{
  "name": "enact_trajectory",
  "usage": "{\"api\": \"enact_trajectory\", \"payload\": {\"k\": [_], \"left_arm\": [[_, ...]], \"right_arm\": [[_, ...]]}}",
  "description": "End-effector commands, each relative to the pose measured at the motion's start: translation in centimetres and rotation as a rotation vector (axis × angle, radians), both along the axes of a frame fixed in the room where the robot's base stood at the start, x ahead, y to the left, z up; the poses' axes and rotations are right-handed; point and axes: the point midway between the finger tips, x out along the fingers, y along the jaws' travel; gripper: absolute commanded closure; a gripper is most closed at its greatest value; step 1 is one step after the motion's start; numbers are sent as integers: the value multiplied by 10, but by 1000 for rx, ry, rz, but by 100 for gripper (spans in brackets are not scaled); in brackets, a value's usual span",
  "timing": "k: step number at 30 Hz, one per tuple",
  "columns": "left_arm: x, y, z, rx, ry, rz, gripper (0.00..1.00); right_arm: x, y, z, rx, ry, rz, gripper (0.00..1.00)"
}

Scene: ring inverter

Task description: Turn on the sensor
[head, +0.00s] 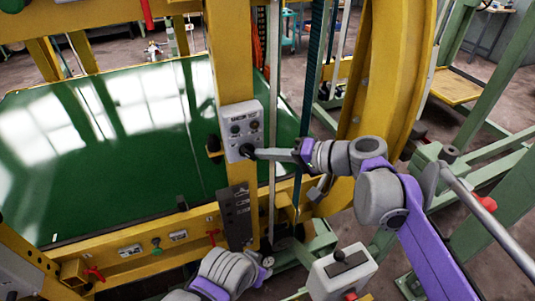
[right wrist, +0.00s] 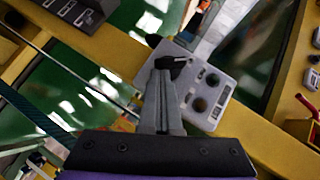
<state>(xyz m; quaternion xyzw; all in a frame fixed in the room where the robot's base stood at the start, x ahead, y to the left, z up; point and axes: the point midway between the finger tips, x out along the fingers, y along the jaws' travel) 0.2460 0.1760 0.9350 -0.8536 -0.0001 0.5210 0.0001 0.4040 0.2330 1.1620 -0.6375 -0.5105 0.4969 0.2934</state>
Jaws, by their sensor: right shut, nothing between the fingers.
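A light grey control box (head: 241,118) with dark round knobs is mounted on the yellow upright post. My right gripper (head: 252,152) reaches in from the right, shut, with its tips at the dark lower knob of the box. In the right wrist view the shut fingers (right wrist: 165,72) point at a black knob (right wrist: 174,61) on the box (right wrist: 213,108). The tips overlap the knob's edge; whether they touch it I cannot tell. Nothing shows between the fingers. Part of my left arm shows at the bottom of the head view; its fingers cannot be made out.
A large green glossy panel (head: 120,140) fills the left, framed by yellow beams. A dark grey plate (head: 236,215) sits lower on the post. A vertical pale rod (head: 273,110) stands right of the box, close to my right gripper. A white box (head: 342,272) stands at lower right.

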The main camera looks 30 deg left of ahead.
Motion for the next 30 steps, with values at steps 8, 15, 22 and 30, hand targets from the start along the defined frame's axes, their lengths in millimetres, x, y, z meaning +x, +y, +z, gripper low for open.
{"api": "enact_trajectory", "payload": {"k": [8, 15, 22, 30], "left_arm": [[-4, 0, -12, 0, 7, 0, 50], [-7, 0, -25, 0, 14, 0, 50], [-10, 0, -37, 0, 20, 0, 50], [-13, 0, -50, 0, 25, 0, 50]], "right_arm": [[0, -1, -7, 64, 76, 0, 100], [0, 0, -11, 140, 166, 0, 100], [0, 0, -15, 216, 253, 0, 100], [-1, 1, -19, 294, 346, 1, 100]]}}
